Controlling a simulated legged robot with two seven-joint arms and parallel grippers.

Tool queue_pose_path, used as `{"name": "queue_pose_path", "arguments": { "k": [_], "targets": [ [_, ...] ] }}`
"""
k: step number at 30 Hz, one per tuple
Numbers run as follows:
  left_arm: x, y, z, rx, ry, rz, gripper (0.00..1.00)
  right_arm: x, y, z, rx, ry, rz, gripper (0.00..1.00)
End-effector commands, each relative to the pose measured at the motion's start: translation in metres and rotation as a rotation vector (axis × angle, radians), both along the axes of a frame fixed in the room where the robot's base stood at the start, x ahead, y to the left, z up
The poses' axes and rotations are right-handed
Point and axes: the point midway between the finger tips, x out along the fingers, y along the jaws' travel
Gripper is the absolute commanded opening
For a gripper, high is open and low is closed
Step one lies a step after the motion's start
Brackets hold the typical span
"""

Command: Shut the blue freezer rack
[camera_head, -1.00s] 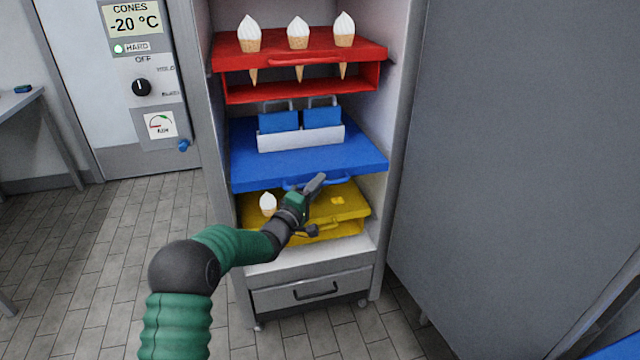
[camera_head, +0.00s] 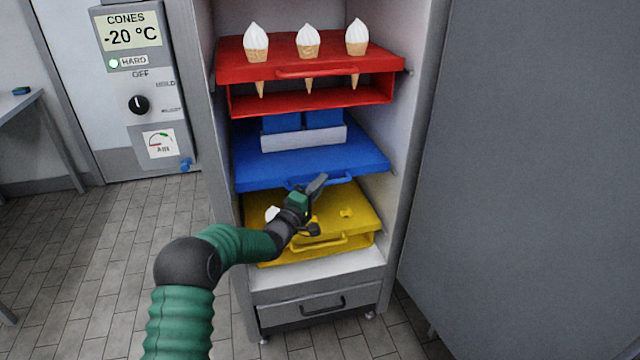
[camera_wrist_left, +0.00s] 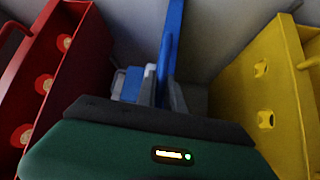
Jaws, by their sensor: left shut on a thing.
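The blue freezer rack (camera_head: 350,165) is the middle one in the open cabinet, between a red rack and a yellow rack. It bears a white holder (camera_head: 300,139) with two blue packs, their tops hidden under the red rack. My left gripper (camera_head: 319,184) is at the blue handle (camera_head: 338,180) on the rack's front edge and is shut on it. The wrist view shows the blue rack (camera_wrist_left: 173,45) edge-on beyond the gripper (camera_wrist_left: 168,102). My right gripper is not in view.
The red rack (camera_head: 300,68) above holds three white-topped cones. The yellow rack (camera_head: 355,235) below has a white-topped cone (camera_head: 272,214), partly behind my arm. Cabinet walls stand close on both sides. A drawer (camera_head: 315,307) is at the bottom.

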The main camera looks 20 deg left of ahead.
Motion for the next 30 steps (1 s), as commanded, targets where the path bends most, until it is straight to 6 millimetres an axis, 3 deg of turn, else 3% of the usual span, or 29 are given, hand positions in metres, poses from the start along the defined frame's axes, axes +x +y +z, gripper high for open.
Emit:
{"name": "queue_pose_path", "arguments": {
  "k": [4,5,10,30],
  "targets": [
    [0.0003,0.0035,-0.0017,0.001,0.004,0.008,0.0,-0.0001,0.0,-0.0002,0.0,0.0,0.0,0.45],
    [0.0003,0.0034,-0.0016,0.001,0.004,0.008,0.14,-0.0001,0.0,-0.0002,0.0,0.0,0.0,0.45],
    [0.0004,0.0027,-0.0006,0.001,0.002,0.005,0.34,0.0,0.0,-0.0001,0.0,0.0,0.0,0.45],
    [0.0002,0.0015,0.0006,0.0,-0.001,0.004,0.34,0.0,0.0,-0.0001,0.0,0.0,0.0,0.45]
  ]
}}
